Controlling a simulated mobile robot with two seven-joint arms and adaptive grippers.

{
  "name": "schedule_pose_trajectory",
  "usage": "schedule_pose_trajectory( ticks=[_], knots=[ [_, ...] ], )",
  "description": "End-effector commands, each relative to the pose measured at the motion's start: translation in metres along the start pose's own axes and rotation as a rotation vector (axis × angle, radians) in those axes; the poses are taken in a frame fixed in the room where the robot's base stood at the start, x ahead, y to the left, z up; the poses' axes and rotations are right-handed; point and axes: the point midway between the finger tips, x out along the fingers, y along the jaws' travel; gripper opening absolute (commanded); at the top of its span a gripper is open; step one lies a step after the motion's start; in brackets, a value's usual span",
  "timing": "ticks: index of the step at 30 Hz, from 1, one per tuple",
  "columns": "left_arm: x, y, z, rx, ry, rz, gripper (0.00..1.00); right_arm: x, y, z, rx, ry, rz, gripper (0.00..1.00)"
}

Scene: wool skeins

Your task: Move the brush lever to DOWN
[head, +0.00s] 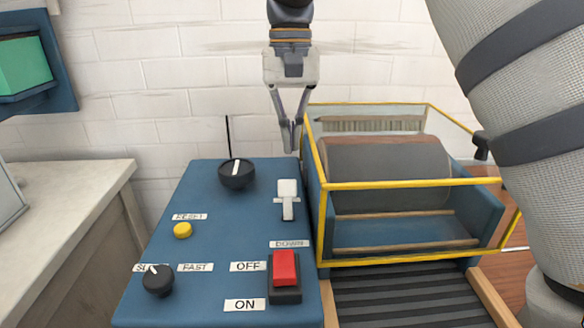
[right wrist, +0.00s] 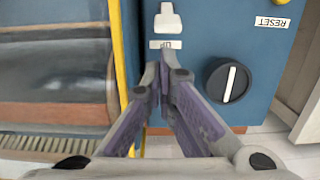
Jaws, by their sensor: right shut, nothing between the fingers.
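The white brush lever (head: 288,188) stands on the sloped blue control panel (head: 215,235), its wide part at the far end and a narrower part toward the DOWN label (head: 290,243). The lever also shows at the top of the right wrist view (right wrist: 168,22). My right gripper (head: 291,150) is shut and empty, above the panel's far edge and beyond the lever. In the right wrist view its fingertips (right wrist: 163,60) partly cover a small white label (right wrist: 165,44) beside the lever. I cannot tell whether they touch the panel. My left gripper is not in view.
A yellow-framed clear guard (head: 410,183) around a large drum (head: 385,165) stands close right of the lever. A black knob (head: 237,174) sits left, and a red switch (head: 285,268) sits nearer. A yellow button (head: 182,230) and speed knob (head: 158,280) are farther left.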

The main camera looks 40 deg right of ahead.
Motion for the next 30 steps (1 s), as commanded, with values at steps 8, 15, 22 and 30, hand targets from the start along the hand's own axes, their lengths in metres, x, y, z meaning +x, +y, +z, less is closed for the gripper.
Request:
schedule_pose_trajectory(
  ticks=[8, 15, 22, 30],
  knots=[
    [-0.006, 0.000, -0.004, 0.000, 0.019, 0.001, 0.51, 0.049, 0.001, 0.001, 0.000, 0.000, 0.000, 0.00],
    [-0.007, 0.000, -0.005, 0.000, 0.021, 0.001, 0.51, 0.063, 0.000, 0.000, 0.000, 0.003, -0.001, 0.00],
    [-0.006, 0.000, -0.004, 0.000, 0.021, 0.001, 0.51, 0.063, 0.000, 0.000, 0.000, 0.002, -0.001, 0.00],
    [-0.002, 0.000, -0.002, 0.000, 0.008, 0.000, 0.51, 0.062, -0.008, -0.011, 0.000, 0.035, 0.001, 0.00]
  ],
)
